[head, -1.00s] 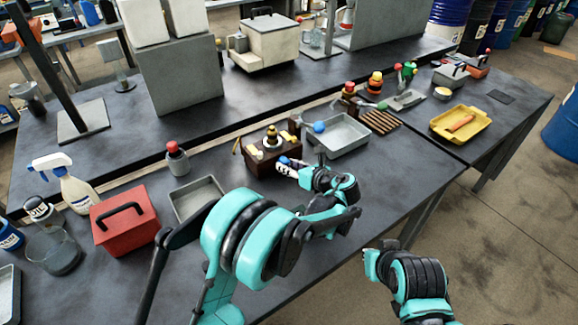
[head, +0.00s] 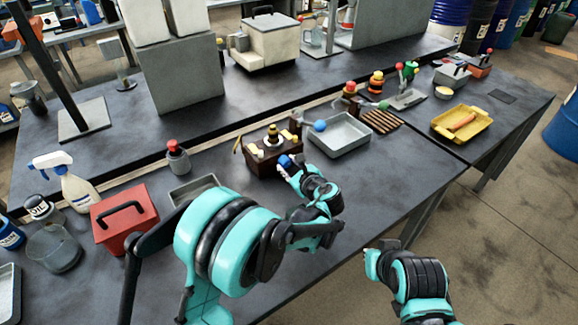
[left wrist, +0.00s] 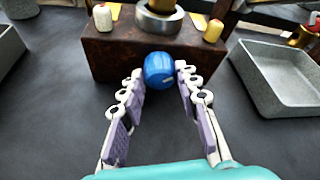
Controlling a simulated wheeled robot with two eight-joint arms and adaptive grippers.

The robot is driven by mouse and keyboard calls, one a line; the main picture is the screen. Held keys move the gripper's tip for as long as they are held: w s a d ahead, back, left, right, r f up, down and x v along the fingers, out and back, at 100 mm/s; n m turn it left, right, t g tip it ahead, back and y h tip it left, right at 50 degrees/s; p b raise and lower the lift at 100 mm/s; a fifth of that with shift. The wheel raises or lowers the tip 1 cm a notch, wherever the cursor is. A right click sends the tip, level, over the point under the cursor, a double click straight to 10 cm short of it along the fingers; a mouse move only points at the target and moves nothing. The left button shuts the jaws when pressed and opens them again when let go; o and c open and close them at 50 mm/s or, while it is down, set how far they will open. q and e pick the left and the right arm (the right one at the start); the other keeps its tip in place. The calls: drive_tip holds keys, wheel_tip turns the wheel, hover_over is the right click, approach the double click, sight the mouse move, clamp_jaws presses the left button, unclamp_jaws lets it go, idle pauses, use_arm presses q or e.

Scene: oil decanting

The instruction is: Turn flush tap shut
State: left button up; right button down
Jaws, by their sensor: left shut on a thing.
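A brown block (head: 262,163) stands on the bench with a brass and metal fitting and small yellow and white pieces on top. A blue tap knob (left wrist: 158,70) sticks out of the front of the block. My left gripper (head: 287,164) is at this front face, shut on the knob, with one finger on each side of it in the left wrist view (left wrist: 160,75). The fingers partly hide the knob in the head view. My right gripper (head: 371,258) hangs beyond the bench's front edge; its finger opening is not clear.
A grey tray (head: 352,151) lies right of the block, with a blue ball (head: 319,126) near its edge. A smaller grey tray (head: 183,194), a red box (head: 126,222) and a red-topped bottle (head: 178,158) stand to the left. The bench right of my left gripper is clear.

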idle(0.4)
use_arm(q)
drive_tip(key=o, duration=1.2)
drive_tip(key=shift+c, duration=0.2)
drive_tip(key=v, duration=1.2)
drive_tip(key=shift+s+a, duration=0.1)
drive_tip(key=shift+a, duration=0.05)
drive_tip(key=shift+n, duration=0.3)
